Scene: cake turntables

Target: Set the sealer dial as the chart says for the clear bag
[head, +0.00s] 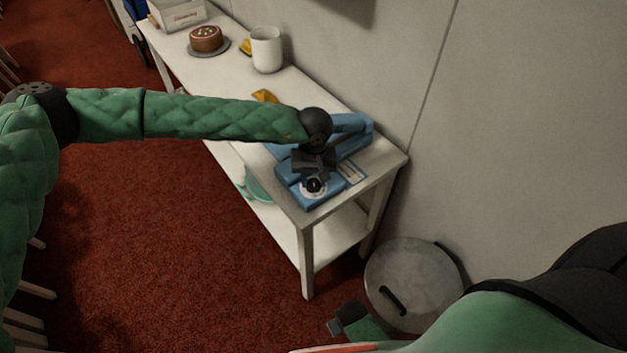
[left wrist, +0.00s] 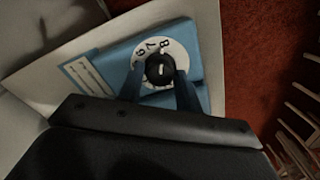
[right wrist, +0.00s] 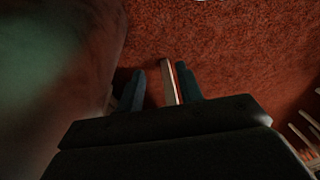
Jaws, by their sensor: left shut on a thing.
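The blue sealer (head: 350,130) stands at the near end of the white table. Its dial (head: 313,188) is a white disc with a black knob on the front corner of the blue base. My left gripper (head: 314,176) is over the dial. In the left wrist view its two fingers (left wrist: 160,84) are shut on the black knob (left wrist: 160,68), which has a short white line. Marks like 8, 7 and 6 show along the disc's upper left; the rest is partly hidden. A small card (head: 353,172) lies beside the base, its print unreadable. My right gripper (right wrist: 160,85) is open, low over the floor. I cannot identify the clear bag.
A white mug (head: 266,50), a cake (head: 206,38) on a turntable and a box (head: 178,14) stand farther along the table. A yellow item (head: 264,96) lies behind my left arm. A round lidded bin (head: 414,283) stands by the wall. Red carpet is open at left.

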